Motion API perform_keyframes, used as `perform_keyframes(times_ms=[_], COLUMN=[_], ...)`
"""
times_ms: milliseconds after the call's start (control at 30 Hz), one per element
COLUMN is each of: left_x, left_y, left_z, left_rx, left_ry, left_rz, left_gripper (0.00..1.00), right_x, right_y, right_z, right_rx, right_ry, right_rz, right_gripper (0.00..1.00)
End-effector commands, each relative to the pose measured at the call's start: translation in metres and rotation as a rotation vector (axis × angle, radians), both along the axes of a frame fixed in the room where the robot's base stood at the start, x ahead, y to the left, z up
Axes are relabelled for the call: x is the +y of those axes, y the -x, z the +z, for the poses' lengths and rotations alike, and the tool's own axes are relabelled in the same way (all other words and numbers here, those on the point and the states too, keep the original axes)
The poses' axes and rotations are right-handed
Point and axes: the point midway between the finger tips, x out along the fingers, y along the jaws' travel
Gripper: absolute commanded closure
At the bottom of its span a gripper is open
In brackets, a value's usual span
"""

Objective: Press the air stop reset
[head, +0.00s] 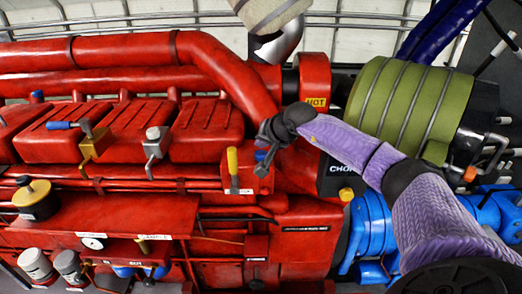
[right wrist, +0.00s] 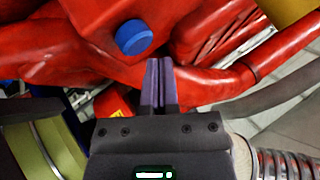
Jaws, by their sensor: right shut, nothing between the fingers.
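A round blue button (right wrist: 133,37) stands out from red metal in the right wrist view, a little ahead and to the left of my right fingertips. No label on it is readable, so I cannot tell for sure that it is the air stop reset. In the head view a small blue cap (head: 260,155) shows on a red block beside a yellow handle (head: 232,160), partly hidden by my gripper. My right gripper (right wrist: 158,63) is shut and empty, its fingertips apart from the button in the wrist view. My left gripper is not in view.
The red engine (head: 130,212) fills the left and middle. A thick red pipe (head: 225,70) curves above my gripper. A green ribbed cylinder (head: 405,105) and blue machinery (head: 368,225) lie to the right, near my arm. Levers (head: 95,140) stick out at left.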

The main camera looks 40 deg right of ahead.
Motion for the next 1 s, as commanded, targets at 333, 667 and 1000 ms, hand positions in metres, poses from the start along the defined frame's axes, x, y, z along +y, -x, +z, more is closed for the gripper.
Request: perform_keyframes(times_ms=[333,667,1000], left_x=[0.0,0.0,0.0], left_y=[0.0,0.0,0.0], left_z=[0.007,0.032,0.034], left_rx=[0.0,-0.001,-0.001], left_ry=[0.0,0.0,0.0], left_rz=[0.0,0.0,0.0], left_gripper=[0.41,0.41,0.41], right_x=[0.0,0.0,0.0], right_y=[0.0,0.0,0.0], right_z=[0.01,0.045,0.05], right_rx=[-0.001,-0.002,-0.001], right_ry=[0.001,0.001,0.001], right_rz=[-0.001,-0.001,-0.001], right_gripper=[1.0,1.0,1.0])
